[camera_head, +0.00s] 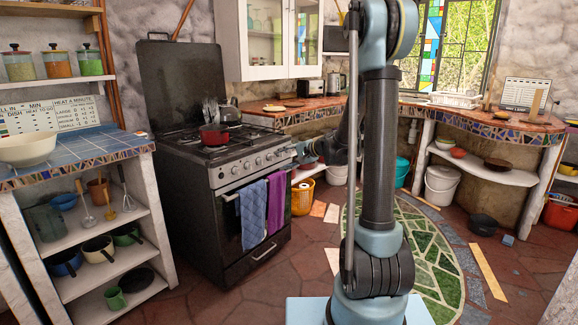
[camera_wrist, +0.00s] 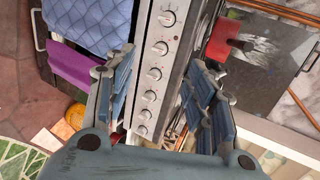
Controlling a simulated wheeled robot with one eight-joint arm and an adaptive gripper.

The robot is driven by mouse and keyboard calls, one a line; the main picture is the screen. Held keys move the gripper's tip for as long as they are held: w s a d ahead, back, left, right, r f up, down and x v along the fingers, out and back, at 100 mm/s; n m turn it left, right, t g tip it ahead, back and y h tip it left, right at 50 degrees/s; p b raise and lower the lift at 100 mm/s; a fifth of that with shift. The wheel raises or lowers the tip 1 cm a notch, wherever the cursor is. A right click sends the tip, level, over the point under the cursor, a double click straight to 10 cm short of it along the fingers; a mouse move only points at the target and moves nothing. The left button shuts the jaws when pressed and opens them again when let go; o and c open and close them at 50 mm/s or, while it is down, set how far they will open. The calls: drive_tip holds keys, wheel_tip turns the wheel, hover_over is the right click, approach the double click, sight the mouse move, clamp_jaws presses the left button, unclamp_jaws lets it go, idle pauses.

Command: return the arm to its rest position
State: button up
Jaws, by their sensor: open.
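My arm stands upright in the middle of the head view, and its forearm reaches back and left toward the stove. My gripper (camera_head: 304,154) shows small there, close to the right end of the stove front in the picture. In the wrist view my gripper (camera_wrist: 158,92) is open, with its two blue-padded fingers apart and nothing between them. The stove's knob panel (camera_wrist: 157,60) shows behind the gap. I cannot tell the exact distance from the fingers to the stove.
The black stove (camera_head: 230,180) carries a red pot (camera_head: 214,135); blue (camera_head: 253,212) and purple (camera_head: 276,203) towels hang on its front. A tiled shelf unit (camera_head: 92,152) stands left. A mosaic counter (camera_head: 470,115) curves along the back right. Floor (camera_head: 262,285) is open before the stove.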

drive_tip(key=s+d+n+g+h, duration=0.15)
drive_tip(key=s+d, duration=0.25)
drive_tip(key=s, duration=0.7)
drive_tip(key=s+d+n+g+h, duration=0.1)
drive_tip(key=s+d+n+h, duration=0.25)
drive_tip(key=s, duration=0.65)
drive_tip(key=s+d+f+n+g+h, duration=0.1)
drive_tip(key=s+d+f+h, duration=0.2)
drive_tip(key=s+d, duration=0.3)
drive_tip(key=s+d+f+n+g+h, duration=0.1)
drive_tip(key=s+d+f, duration=0.4)
drive_tip(key=s, duration=1)
drive_tip(key=shift+s+d+f+n+h, duration=0.3)
drive_tip(key=shift+s+d+f+h, duration=0.1)
drive_tip(key=shift+d+h, duration=0.65)
drive_tip(key=shift+d+g, duration=0.1)
drive_tip(key=shift+g, duration=0.15)
drive_tip(key=shift+w+f, duration=0.2)
drive_tip(key=shift+w, duration=0.3)
